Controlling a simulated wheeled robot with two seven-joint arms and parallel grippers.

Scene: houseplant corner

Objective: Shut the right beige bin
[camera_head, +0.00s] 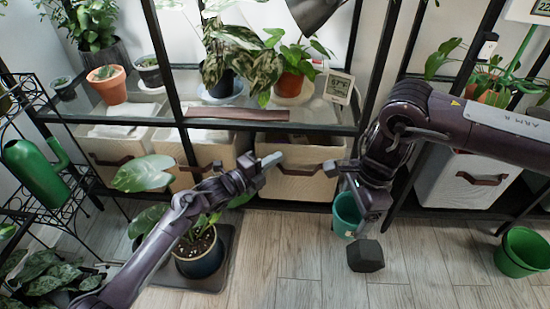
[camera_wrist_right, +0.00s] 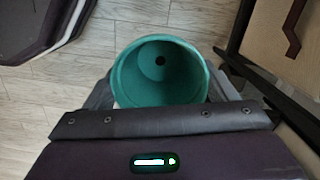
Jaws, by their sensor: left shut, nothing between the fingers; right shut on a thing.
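The right beige bin (camera_head: 322,187) stands under the glass shelf in the head view, its dark handle across the front. A strip of its dark inside shows below the shelf edge; how far it stands out is hard to tell. My left gripper (camera_head: 270,160) is shut and empty in front of this bin's left part, near the handle's left end; contact cannot be told. My right gripper (camera_head: 356,226) is shut on a teal pot (camera_head: 344,212), right of the bin and in front of the rack. The pot, empty with a hole in its bottom, fills the right wrist view's middle (camera_wrist_right: 160,85).
Two more beige bins (camera_head: 112,172) stand to the left. A plant in a dark blue pot (camera_head: 200,262) stands on a grey mat below my left arm. A white bin (camera_head: 455,182) and a green pot (camera_head: 522,254) are at right.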

